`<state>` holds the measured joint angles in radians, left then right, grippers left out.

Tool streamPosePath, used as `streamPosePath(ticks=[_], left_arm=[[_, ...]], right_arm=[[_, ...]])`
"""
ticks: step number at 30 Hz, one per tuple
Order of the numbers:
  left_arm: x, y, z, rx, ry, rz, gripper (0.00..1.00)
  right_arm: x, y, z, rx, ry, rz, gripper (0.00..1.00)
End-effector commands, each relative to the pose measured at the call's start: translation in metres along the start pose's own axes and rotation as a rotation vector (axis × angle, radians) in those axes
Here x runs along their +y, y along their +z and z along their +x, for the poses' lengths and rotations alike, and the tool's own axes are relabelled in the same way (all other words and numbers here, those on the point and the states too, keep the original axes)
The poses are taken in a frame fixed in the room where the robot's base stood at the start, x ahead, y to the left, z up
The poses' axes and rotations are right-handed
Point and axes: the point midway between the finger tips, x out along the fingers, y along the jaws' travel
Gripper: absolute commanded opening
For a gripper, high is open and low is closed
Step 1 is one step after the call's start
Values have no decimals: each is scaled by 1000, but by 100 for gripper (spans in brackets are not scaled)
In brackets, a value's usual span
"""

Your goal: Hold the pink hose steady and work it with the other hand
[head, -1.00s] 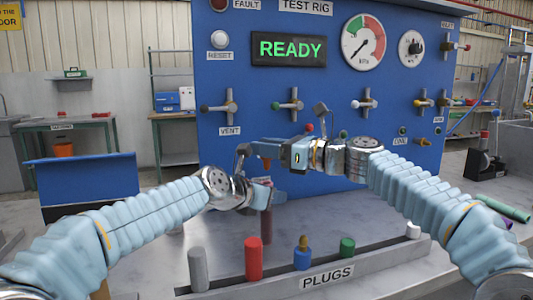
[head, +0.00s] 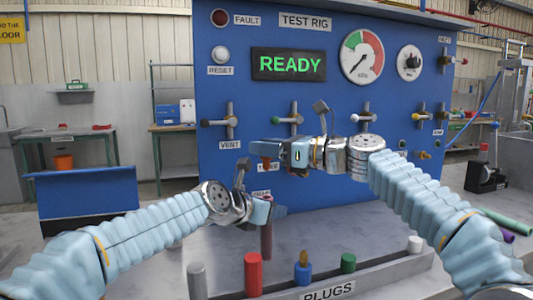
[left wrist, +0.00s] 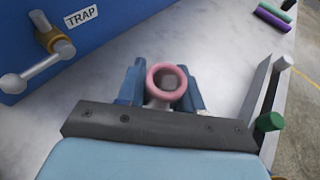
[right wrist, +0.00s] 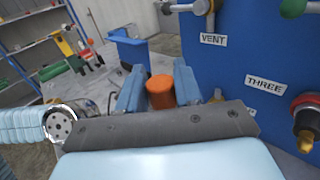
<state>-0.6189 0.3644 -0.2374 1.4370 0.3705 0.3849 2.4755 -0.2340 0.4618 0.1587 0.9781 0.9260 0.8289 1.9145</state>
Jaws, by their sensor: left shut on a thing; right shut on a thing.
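The pink hose (head: 267,240) stands upright and looks dark red in the head view. My left gripper (head: 268,210) is shut on it near its upper end. In the left wrist view the hose's round pink rim (left wrist: 153,82) shows between the fingers, facing the camera, with a dark grey hollow. My right gripper (head: 275,152) is higher, almost directly above, and shut on an orange cylindrical plug (right wrist: 161,92). In the head view the orange plug (head: 265,163) hangs below the right fingers, apart from the hose with a clear gap.
A rack labelled PLUGS (head: 380,268) in front holds several plugs, including grey, red (head: 253,274), blue, green and white. The blue test rig panel (head: 230,180) stands close behind, with valve handles sticking out (head: 290,120). Green and purple tubes (head: 507,222) lie at right.

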Motion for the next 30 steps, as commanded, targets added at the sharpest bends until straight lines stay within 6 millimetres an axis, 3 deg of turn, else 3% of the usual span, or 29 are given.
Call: streamPosePath(ticks=[5, 6, 12, 23, 30], left_arm=[[0, 0, 0, 0, 0, 0, 4], [0, 0, 0, 0, 0, 0, 37], [0, 0, 0, 0, 0, 0, 65], [0, 1, -7, -1, 0, 0, 65], [-1, 2, -57, -4, -1, 1, 65]], right_arm=[[0, 0, 0, 0, 0, 0, 5], [0, 0, 0, 0, 0, 0, 5], [0, 0, 0, 0, 0, 0, 5], [0, 0, 0, 0, -1, 0, 5], [0, 0, 0, 0, -1, 0, 5]])
